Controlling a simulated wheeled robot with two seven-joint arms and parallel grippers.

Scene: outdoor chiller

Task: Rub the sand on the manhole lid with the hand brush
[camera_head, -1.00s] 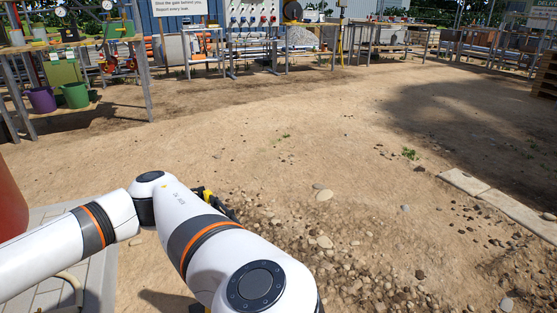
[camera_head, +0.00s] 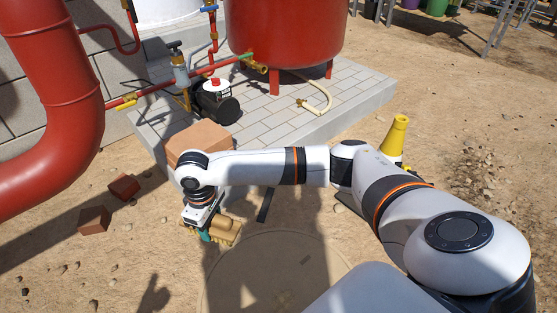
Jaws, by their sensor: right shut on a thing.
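The round, tan manhole lid (camera_head: 262,275) lies flush in the dirt at the bottom centre, partly in shadow and cut off by the lower edge and my own body. Its colour is close to the ground, and I cannot make out the sand on it as a separate patch. My right gripper (camera_head: 212,230) hangs down at the lid's upper left edge, shut on the hand brush (camera_head: 228,231), which shows as a tan block with a teal part beside it. I cannot tell whether the brush touches the ground. My left gripper is not in view.
A paved slab (camera_head: 285,108) with a red tank (camera_head: 287,32) and a dark pump (camera_head: 215,103) lies behind. A large red pipe (camera_head: 62,90) stands at left. Reddish blocks (camera_head: 124,187) lie left of the gripper. A yellow cone (camera_head: 396,136) stands beyond my arm.

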